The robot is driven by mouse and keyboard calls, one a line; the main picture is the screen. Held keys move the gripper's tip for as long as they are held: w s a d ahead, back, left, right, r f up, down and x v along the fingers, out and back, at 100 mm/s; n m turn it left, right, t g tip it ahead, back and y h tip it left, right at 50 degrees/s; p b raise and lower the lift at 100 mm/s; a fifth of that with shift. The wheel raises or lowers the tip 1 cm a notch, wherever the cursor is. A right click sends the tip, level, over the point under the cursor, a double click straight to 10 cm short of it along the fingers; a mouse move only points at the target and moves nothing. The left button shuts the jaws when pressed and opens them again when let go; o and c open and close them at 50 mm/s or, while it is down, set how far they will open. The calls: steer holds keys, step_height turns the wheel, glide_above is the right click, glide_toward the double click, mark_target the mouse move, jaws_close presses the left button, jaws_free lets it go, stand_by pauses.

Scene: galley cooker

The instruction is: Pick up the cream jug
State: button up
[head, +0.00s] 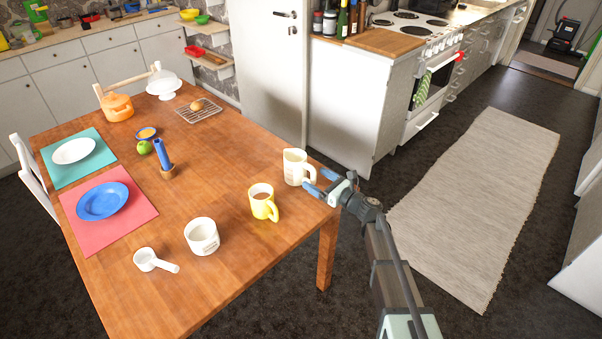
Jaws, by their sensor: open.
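The cream jug (296,168) stands upright near the right edge of the wooden table (235,235). Its handle points right, toward my gripper. My gripper (318,182) is open, with blue fingertips at the right side of the jug, close to the handle. From this view I cannot tell whether the fingers touch the handle or are around it. The jug appears to rest on the table.
A yellow mug (263,203) stands just left of the jug. A white pot (202,236) and a white scoop (153,260) are nearer the front. A white cabinet (345,105) stands behind.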

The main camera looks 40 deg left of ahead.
mark_target(301, 171)
steer(key=a, duration=0.4)
steer(key=shift+s+a, duration=0.35)
steer(key=shift+a, duration=0.05)
steer(key=shift+c, duration=0.2)
steer(key=c, duration=1.3)
steer(key=shift+o, duration=0.2)
